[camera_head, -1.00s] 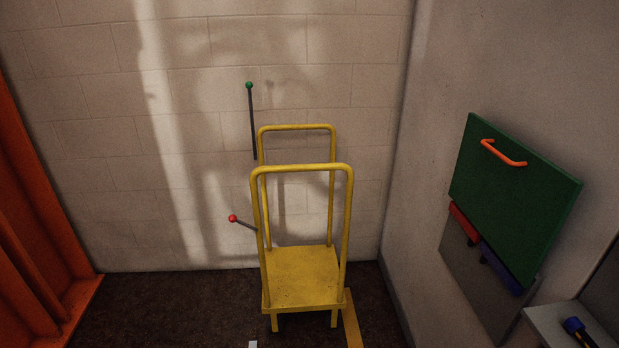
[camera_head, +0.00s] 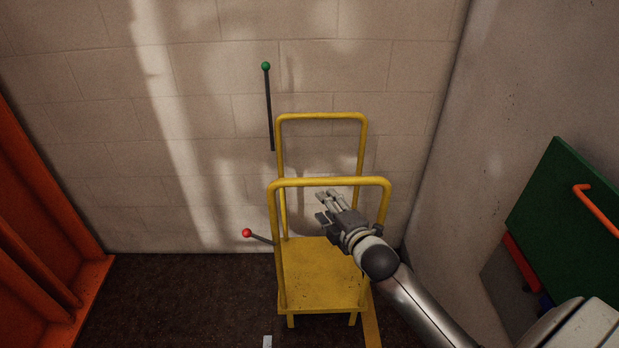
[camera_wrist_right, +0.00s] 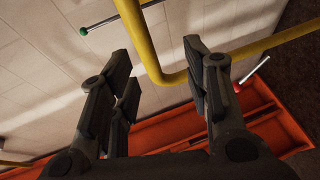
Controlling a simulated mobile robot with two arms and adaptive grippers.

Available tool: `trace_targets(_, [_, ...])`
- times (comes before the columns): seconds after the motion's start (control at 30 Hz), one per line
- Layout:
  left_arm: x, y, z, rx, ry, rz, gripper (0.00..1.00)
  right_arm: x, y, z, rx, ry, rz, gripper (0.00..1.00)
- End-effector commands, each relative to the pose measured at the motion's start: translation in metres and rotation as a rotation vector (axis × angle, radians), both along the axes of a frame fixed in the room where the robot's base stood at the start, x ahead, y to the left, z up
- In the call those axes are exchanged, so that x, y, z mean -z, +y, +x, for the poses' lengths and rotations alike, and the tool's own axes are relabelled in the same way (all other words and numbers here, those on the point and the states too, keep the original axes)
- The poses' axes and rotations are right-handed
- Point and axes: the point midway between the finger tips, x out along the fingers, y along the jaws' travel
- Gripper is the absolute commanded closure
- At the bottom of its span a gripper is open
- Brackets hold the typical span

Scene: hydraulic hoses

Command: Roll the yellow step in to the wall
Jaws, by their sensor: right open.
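The yellow step (camera_head: 318,270) is a low platform with two tall hoop rails, standing on the dark floor in front of the block wall (camera_head: 110,150). My right gripper (camera_head: 328,204) is open and empty; in the head view it overlaps the near hoop's opening, just below its top bar. In the right wrist view a bent yellow rail (camera_wrist_right: 152,50) passes beyond and between the open fingers (camera_wrist_right: 160,85), with no clear contact. The gap between step and wall is hard to judge. My left gripper is not in view.
A green-knobbed lever (camera_head: 268,105) and a red-knobbed lever (camera_head: 248,233) stick out from behind the step's left side. An orange frame (camera_head: 40,230) stands at left. A green panel with an orange handle (camera_head: 595,208) hangs at right. A yellow floor strip (camera_head: 371,325) lies by the step.

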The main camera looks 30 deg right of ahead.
Motion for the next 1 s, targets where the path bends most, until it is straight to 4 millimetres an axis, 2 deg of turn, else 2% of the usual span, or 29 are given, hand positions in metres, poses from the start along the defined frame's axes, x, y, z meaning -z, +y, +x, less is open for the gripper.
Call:
trace_targets(0.03, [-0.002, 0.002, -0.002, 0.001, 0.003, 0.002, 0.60, -0.012, 0.000, 0.001, -0.006, -0.016, -0.017, 0.56])
trace_targets(0.17, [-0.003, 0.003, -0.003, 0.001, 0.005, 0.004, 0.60, -0.021, 0.001, 0.006, -0.011, -0.032, -0.036, 0.56])
trace_targets(0.27, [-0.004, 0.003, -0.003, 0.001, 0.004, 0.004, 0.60, -0.020, 0.000, 0.015, -0.011, -0.034, -0.034, 0.56])
trace_targets(0.7, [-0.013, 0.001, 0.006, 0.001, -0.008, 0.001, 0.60, -0.008, -0.002, 0.078, -0.011, -0.031, -0.032, 0.56])
trace_targets(1.0, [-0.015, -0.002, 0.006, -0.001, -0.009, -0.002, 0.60, -0.002, -0.004, 0.103, -0.011, -0.031, -0.033, 0.56])
